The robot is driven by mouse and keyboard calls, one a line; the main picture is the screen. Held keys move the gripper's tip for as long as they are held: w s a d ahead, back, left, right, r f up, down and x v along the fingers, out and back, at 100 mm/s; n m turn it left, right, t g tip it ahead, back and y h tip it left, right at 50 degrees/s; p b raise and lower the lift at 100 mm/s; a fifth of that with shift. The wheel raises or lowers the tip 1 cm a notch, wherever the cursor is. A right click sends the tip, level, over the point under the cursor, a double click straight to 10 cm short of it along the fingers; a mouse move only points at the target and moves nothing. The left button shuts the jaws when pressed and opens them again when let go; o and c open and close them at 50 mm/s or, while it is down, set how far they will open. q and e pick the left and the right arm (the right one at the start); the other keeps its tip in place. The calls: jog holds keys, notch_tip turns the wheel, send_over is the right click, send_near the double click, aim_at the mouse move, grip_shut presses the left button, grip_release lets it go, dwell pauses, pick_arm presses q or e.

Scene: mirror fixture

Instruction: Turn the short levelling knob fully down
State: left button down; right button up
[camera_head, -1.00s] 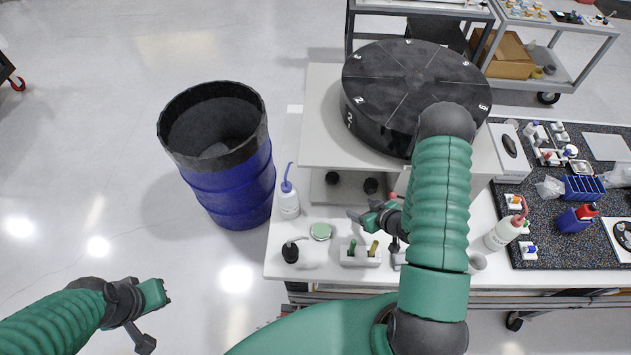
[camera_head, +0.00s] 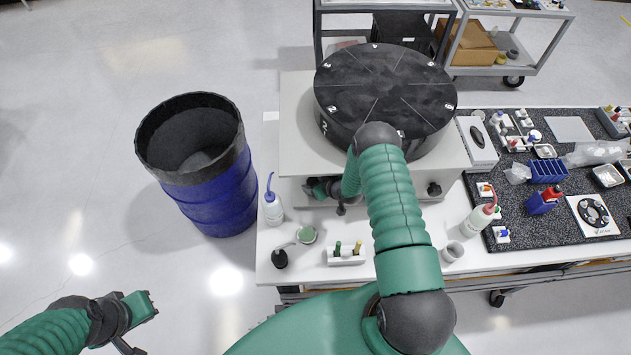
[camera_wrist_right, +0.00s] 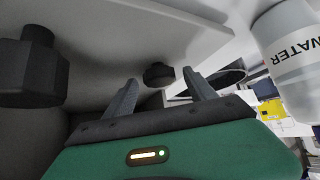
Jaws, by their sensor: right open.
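The grey fixture (camera_head: 291,140) carries a black numbered disc (camera_head: 385,95). Dark knobs sit under its top plate. One knob (camera_head: 434,189) shows right of my arm in the head view. My right gripper (camera_head: 318,189) is at the fixture's front left, under the plate edge. In the right wrist view its open fingers (camera_wrist_right: 160,78) point at a short, flat black knob (camera_wrist_right: 158,74), which appears between the fingertips; contact cannot be told. A taller black knob (camera_wrist_right: 32,72) hangs at the left of that view. My left gripper (camera_head: 140,305) is over the floor, away from the fixture.
A white wash bottle (camera_head: 273,207) stands just left of the right gripper; a bottle marked WATER (camera_wrist_right: 295,45) is close in the wrist view. A green-topped dish (camera_head: 307,235), a small white holder (camera_head: 346,255) and a red-tipped bottle (camera_head: 480,218) stand on the bench. A blue drum (camera_head: 212,195) stands left.

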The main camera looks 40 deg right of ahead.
jog(key=shift+c, duration=0.4)
jog(key=shift+s, duration=0.1)
jog(key=c, duration=1.3)
jog(key=m+h+b, duration=0.1)
jog(key=m, duration=0.1)
jog(key=m+h+b, duration=0.2)
jog(key=shift+a+f+g, duration=0.15)
jog(key=shift+a+g, duration=0.15)
jog(key=shift+a, duration=0.1)
jog(key=m+h+b, duration=0.1)
jog(key=m+g+h+b, duration=0.1)
jog(key=m+h+b, duration=0.1)
jog(key=m, duration=0.1)
jog(key=shift+w+a, duration=0.3)
jog(key=shift+w+a+r+m+g+h+b, duration=0.1)
jog(key=shift+r+m+g+h+b, duration=0.1)
jog(key=shift+m+g+h+b, duration=0.75)
jog(key=shift+w+m+g, duration=0.1)
jog(key=shift+m+g, duration=0.35)
jog(key=shift+m, duration=0.7)
jog(key=shift+r, duration=0.1)
